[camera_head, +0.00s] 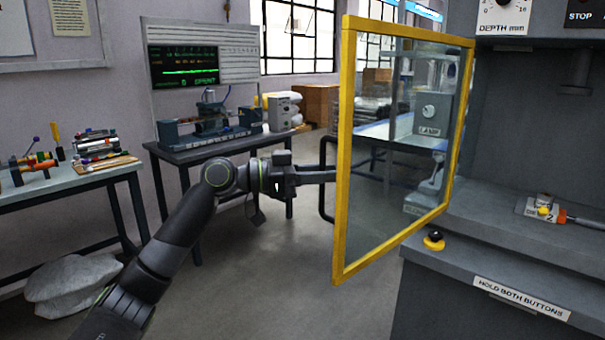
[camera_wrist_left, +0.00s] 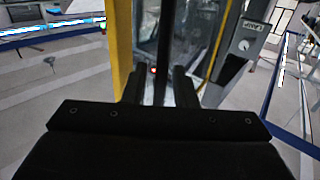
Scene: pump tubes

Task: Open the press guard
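The press guard (camera_head: 396,150) is a clear panel in a yellow frame, and it stands swung out from the grey press at an angle. Its black bar handle (camera_head: 323,196) is on the left side of the frame. My left gripper (camera_head: 322,176) is at the handle. In the left wrist view, the two dark fingers (camera_wrist_left: 158,90) stand apart, with the upright handle bar (camera_wrist_left: 164,45) between or just beyond them. A gap shows left of the bar, so I see no firm grip. My right gripper is not in view.
The press (camera_head: 500,215) is on the right, with a yellow-and-black button (camera_head: 434,240) on its front ledge and a small part (camera_head: 543,208) inside. A dark bench (camera_head: 200,150) and a tool table (camera_head: 70,185) stand at left.

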